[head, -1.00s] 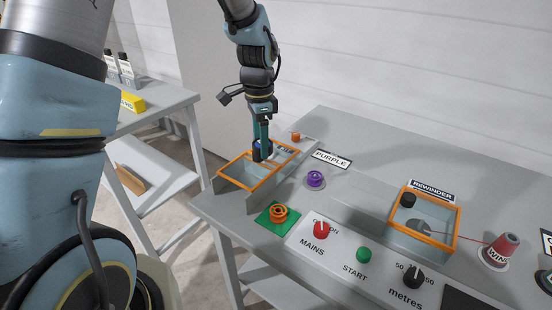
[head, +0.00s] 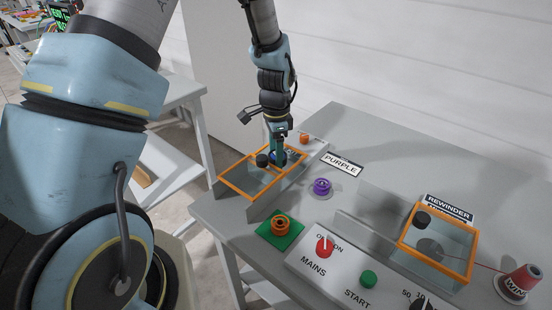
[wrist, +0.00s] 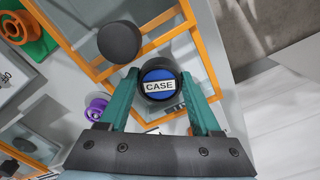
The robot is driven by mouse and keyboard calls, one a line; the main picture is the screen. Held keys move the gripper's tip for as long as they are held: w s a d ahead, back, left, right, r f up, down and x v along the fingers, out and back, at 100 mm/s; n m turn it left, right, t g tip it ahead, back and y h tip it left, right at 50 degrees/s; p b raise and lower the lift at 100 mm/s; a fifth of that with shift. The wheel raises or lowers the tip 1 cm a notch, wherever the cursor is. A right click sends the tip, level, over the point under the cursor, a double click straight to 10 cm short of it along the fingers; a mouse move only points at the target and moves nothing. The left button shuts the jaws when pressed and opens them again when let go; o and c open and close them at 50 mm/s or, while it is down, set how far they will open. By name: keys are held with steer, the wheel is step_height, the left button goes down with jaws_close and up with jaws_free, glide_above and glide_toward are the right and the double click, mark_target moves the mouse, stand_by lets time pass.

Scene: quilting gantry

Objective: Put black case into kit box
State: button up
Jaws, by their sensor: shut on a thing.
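The black case (wrist: 158,81) is a short black cylinder with a blue top and a white CASE label, seen in the wrist view. My gripper (wrist: 165,90) has its two green fingers shut on the case's sides. In the head view my gripper (head: 278,160) is low over the right part of an orange-framed clear box (head: 237,185) at the table's left end. The fingers mostly hide the case there. A black round knob (wrist: 119,42) on the clear panel is close beside the case; it also shows in the head view (head: 262,160). I cannot identify a kit box by label.
A purple spool (head: 322,187) stands right of the box, and an orange spool (head: 280,225) sits on a green square in front. The control panel has a red MAINS knob (head: 324,246). A REWINDER box (head: 440,245) with an orange frame stands at the right.

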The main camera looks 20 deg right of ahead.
steer(key=shift+f, duration=1.3)
steer(key=shift+f, duration=0.15)
steer(key=o, duration=1.1)
